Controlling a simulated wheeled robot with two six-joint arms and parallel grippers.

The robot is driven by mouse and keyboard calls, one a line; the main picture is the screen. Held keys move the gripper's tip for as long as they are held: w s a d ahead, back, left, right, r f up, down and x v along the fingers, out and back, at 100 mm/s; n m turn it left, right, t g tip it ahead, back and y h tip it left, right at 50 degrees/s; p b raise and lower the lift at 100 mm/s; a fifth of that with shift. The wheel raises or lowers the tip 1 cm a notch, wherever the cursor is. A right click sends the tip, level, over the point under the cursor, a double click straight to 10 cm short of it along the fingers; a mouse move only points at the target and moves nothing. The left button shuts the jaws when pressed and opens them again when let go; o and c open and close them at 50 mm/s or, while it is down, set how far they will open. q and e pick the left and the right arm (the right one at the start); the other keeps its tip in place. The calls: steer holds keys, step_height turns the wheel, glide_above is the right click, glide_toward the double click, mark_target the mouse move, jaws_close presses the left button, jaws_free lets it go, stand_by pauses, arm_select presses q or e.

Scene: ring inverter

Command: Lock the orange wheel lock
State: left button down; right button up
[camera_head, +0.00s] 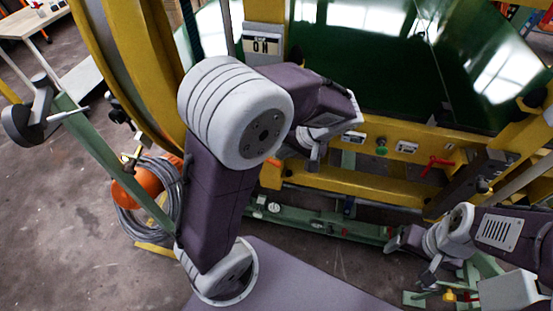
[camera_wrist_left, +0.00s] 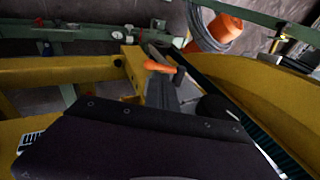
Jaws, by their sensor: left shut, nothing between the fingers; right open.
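The orange handle of the wheel lock (camera_wrist_left: 158,66) shows in the left wrist view, beside a yellow beam and above a grey bar. My left gripper (camera_head: 314,161) is shut and empty, pointing down in front of the yellow frame. Its fingertips are not clear in the left wrist view, and I cannot tell how far they are from the handle. My right gripper (camera_head: 429,276) is open and empty at the lower right, low over the green base.
The yellow machine frame (camera_head: 350,183) holds a dark green panel (camera_head: 400,70). A red handle (camera_head: 436,164) and a green button (camera_head: 381,142) sit on it. A green floor beam (camera_head: 320,220) crosses below. An orange drum (camera_head: 140,188) with grey cable (camera_head: 160,218) stands left. Open floor lies further left.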

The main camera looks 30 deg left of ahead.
mark_target(275, 165)
arm_select(q)
steer(key=shift+b+x, duration=0.3)
steer(key=shift+x, duration=2)
steer(key=shift+s, duration=0.1)
step_height(275, 165, down, 2)
steer(key=y+b, duration=0.3)
steer(key=shift+d+g, duration=0.15)
steer(key=shift+g, duration=0.15)
steer(key=f+y+b, duration=0.1)
steer(key=y+b, duration=0.1)
steer(key=shift+f+m+y, duration=0.15)
steer(key=shift+m+y, duration=0.15)
steer(key=shift+m, duration=0.1)
steer(key=y+b, duration=0.1)
steer(key=y, duration=0.1)
steer(key=a+f+y, duration=0.1)
steer(key=a+f+g+y+b, duration=0.1)
steer(key=y, duration=0.1)
steer(key=shift+s+f+m+y+b, duration=0.1)
steer(key=shift+s+m+y+b, duration=0.1)
steer(key=shift+m+y+b, duration=0.15)
steer(key=shift+f, duration=0.1)
